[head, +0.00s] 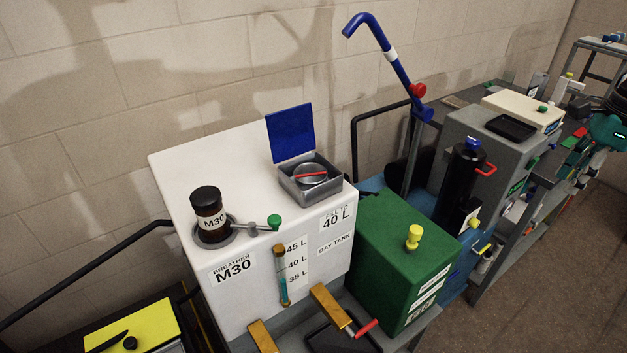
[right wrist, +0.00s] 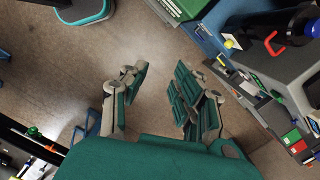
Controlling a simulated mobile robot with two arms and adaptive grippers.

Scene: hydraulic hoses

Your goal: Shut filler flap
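The blue filler flap (head: 290,134) stands raised at the back edge of the grey filler box (head: 312,190) on top of the white day tank (head: 225,150). The filler opening is uncovered, with a round grey part and a red bar (head: 311,174) inside it. My right gripper (head: 583,158) is at the far right of the head view, well away from the flap. In the right wrist view my right gripper (right wrist: 158,88) has its fingers apart, with only floor between them. The flap does not show in the right wrist view. My left gripper is not in view.
A dark M30 breather (head: 208,215) and a green-knobbed lever (head: 274,222) stand on the tank, left of the filler. A green box (head: 395,235) stands right of the tank. A blue hand pump pipe (head: 385,50) rises behind. Open floor (head: 560,240) lies at right.

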